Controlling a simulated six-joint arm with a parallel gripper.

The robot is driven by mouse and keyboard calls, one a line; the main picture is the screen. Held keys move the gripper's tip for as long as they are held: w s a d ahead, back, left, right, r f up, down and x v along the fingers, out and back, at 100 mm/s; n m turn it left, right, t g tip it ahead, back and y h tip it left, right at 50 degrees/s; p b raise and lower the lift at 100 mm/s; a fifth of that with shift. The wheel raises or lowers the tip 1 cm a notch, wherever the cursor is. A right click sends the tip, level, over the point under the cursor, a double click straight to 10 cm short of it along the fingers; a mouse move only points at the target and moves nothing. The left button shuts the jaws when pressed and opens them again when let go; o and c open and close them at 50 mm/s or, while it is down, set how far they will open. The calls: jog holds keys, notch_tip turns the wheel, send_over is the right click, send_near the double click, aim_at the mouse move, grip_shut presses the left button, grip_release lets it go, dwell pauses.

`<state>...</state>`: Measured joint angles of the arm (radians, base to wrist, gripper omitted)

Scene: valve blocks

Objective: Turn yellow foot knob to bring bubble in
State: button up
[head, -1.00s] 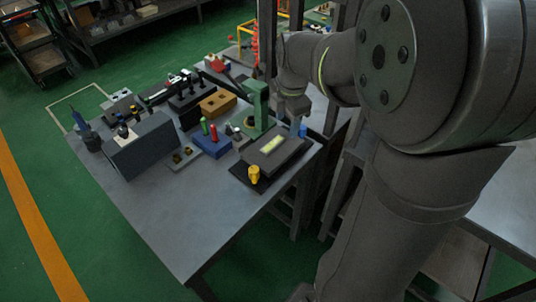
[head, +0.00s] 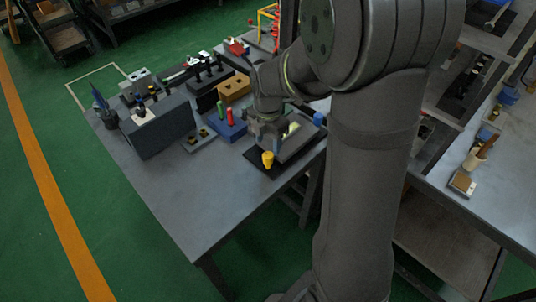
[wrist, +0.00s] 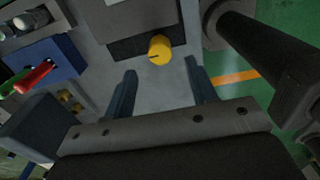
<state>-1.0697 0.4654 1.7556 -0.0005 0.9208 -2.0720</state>
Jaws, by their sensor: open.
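The yellow foot knob (head: 267,159) stands at the near corner of a dark grey block on a black mat, close to the table's right edge. A pale yellow-green vial (head: 291,130) lies on top of the block; its bubble is too small to make out. My gripper (head: 264,138) is over the block's left side, close behind the knob, and hides part of the block. In the wrist view, the knob (wrist: 159,48) shows a dark mark on its face. It lies just beyond my open fingertips (wrist: 160,66), between them in the picture, with nothing held.
A blue knob (head: 319,118) stands at the block's far right corner. A blue block with red and green pegs (head: 226,124) stands left of my gripper. The table's front (head: 190,205) is clear.

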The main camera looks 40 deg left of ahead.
aim_at(268, 154)
notch_tip(268, 154, down, 7)
jog(key=shift+r, duration=0.2)
jog(key=c, duration=1)
